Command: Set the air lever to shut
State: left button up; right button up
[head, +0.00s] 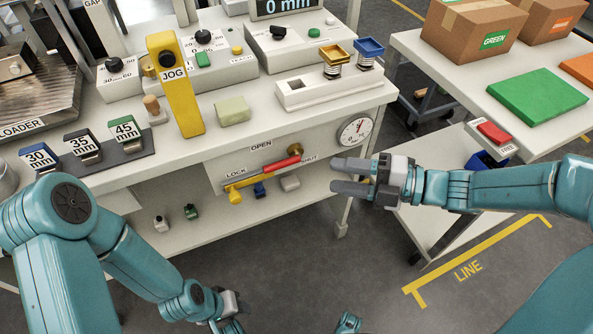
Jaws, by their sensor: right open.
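The air lever's red handle (281,165) is on the front panel (222,166) below the bench top. It lies slanted, its upper right end close to the SHUT label (309,158). The OPEN label (261,145) is above it and the LOCK label (236,172) is to its left. A yellow piece (235,196) is at the lower left of the bar. My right gripper (336,175) is open and empty, to the right of the handle, fingers pointing left, apart from it in the picture. My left gripper (229,307) is low in the picture, mostly hidden; its jaws are unclear.
A round gauge (354,132) is on the panel above my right gripper. The bench top (270,125) overhangs the panel and carries a yellow JOG post (176,90). A lower shelf (195,225) holds small parts. A side table (450,75) stands at right.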

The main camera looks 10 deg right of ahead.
jog(key=d+f+t+b, duration=0.1)
jog(key=d+f+b, duration=0.2)
jog(key=b, duration=0.7)
send_near(279, 168)
jog(key=shift+h, duration=0.3)
jog(key=x, duration=0.7)
jog(key=shift+a+r, duration=0.1)
jog(key=shift+a, duration=0.15)
jog(key=shift+x, duration=0.8)
jog(key=shift+r, duration=0.15)
grip_shut()
